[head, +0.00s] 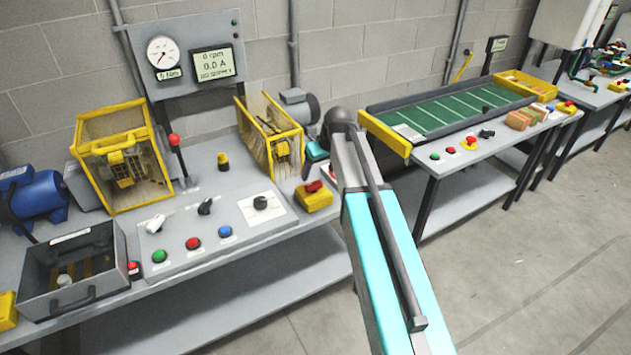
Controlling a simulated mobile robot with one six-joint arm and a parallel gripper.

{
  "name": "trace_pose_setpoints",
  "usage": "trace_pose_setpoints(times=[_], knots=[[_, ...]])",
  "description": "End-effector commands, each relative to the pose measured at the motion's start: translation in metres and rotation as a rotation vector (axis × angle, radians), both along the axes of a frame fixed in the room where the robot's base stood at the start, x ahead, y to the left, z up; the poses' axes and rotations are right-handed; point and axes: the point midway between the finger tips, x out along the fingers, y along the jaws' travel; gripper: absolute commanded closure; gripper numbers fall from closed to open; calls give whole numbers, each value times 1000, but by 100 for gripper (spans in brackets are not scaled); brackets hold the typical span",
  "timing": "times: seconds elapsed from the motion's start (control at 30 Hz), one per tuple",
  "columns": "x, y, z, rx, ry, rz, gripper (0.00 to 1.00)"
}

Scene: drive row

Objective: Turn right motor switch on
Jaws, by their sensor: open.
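A grey control panel on the bench carries a white handle (155,223), a black handle (206,206) and a black rotary knob (260,203) on a white plate. Their labels are too small to read, so I cannot tell which is the right motor switch. A blue motor (38,197) stands at the left and a grey motor (298,105) at the back right. My gripper (311,170) is open, partly hidden by my arm, above or beside a yellow box with a red top (314,196). I cannot tell whether they touch.
Green (159,256), red (193,243) and blue (225,232) buttons line the panel front. Yellow guards (118,160) (270,135) and a red-knobbed lever (174,141) rise behind. A display (216,63) reads 0 rpm, 0.0 A. A conveyor table (450,112) stands right.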

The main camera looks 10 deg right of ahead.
Motion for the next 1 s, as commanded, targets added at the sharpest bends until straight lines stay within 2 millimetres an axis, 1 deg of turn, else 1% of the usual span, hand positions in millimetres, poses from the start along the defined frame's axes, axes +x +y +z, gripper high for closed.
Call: trace_pose_setpoints(times=[0.6, 0.8, 1.0], knots=[[24, 8, -59, 0, 2, 0, 30], [29, 10, -73, 1, 1, 0, 30], [31, 10, -78, 0, 0, 0, 30]])
